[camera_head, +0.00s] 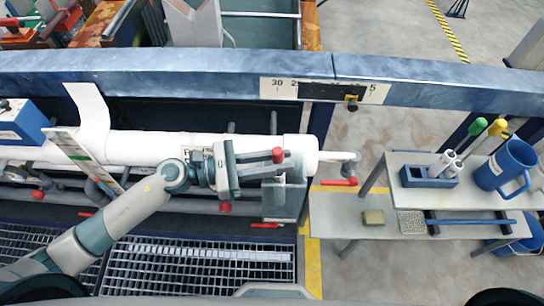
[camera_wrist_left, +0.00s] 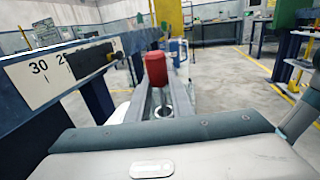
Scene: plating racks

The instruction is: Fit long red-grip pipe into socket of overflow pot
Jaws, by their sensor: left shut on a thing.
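A red grip (camera_head: 278,155) shows at the tip of my left gripper (camera_head: 265,165), over the right end of the long white cylinder. My left gripper is shut on the red-grip pipe. The red grip stands upright between the grey fingers in the left wrist view (camera_wrist_left: 155,68). A grey box-like part (camera_head: 284,200) hangs just below the gripper and may be the overflow pot. I cannot make out its socket or whether the pipe touches it. My right gripper is not in view.
The white cylinder (camera_head: 140,147) runs along the blue rail (camera_head: 200,75). Red-handled valves (camera_head: 345,182) sit around it. On the right, a grey bench (camera_head: 350,212) carries a blue jug (camera_head: 505,168) and a blue tube rack (camera_head: 430,177). Metal grating (camera_head: 200,262) lies below.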

